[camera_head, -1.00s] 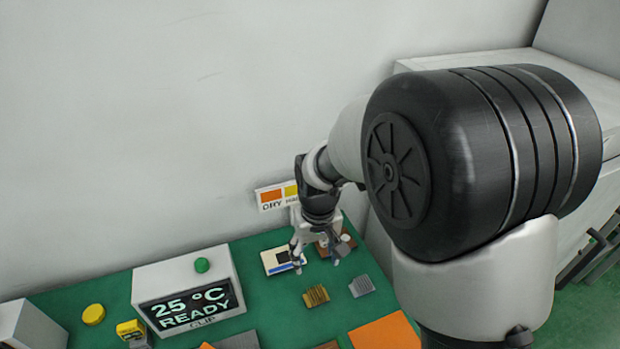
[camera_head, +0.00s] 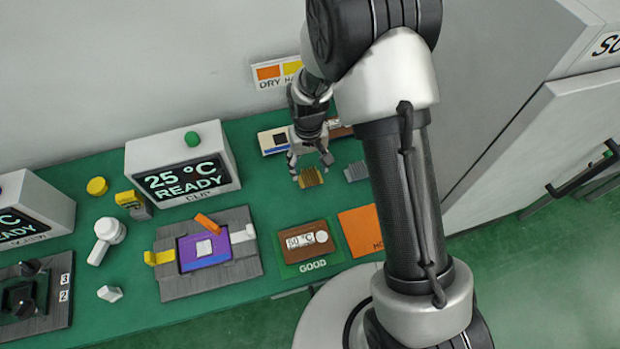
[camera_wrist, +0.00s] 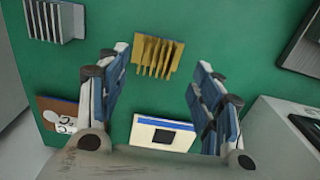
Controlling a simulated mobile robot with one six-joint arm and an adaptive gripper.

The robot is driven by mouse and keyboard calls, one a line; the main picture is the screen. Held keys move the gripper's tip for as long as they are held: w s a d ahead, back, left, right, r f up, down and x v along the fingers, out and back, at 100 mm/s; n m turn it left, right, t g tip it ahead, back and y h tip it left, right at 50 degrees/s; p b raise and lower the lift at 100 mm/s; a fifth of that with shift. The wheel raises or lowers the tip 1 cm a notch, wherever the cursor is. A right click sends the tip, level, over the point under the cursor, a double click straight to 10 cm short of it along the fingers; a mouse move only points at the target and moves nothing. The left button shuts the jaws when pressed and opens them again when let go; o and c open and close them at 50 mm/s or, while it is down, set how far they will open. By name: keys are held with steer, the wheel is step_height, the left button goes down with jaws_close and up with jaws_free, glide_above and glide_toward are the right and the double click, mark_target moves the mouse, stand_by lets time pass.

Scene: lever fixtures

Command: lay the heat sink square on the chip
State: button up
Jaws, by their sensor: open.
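A gold finned heat sink (camera_head: 311,177) lies on the green bench; it also shows in the wrist view (camera_wrist: 156,58). A grey finned heat sink (camera_head: 356,172) lies to its right, and at top left in the wrist view (camera_wrist: 55,20). My gripper (camera_head: 311,166) is open and empty, just above the gold heat sink. In the wrist view the gold heat sink appears between and slightly beyond my fingertips (camera_wrist: 160,60); I cannot tell any contact. The pale square chip (camera_head: 204,247) sits on a purple board (camera_head: 190,262) in a grey fixture (camera_head: 168,285), bare on top.
A white tray with a dark square (camera_head: 272,142) lies behind my gripper. A brown board marked 60 °C (camera_head: 309,254) and an orange mat (camera_head: 361,228) lie in front. The CLIP display box (camera_head: 182,165) reads 25 °C READY. Green bench shows between gold heat sink and fixture.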

mark_target(310, 174)
steer(key=shift+w+d+f+b, duration=0.1)
steer(key=shift+f+b, duration=0.45)
steer(key=shift+f, duration=0.85)
steer(key=shift+d+f+b, duration=0.1)
steer(key=shift+f+b, duration=0.45)
steer(key=shift+f, duration=0.8)
steer(key=c, duration=1.2)
steer(key=shift+o, duration=0.2)
steer(key=shift+r, duration=0.15)
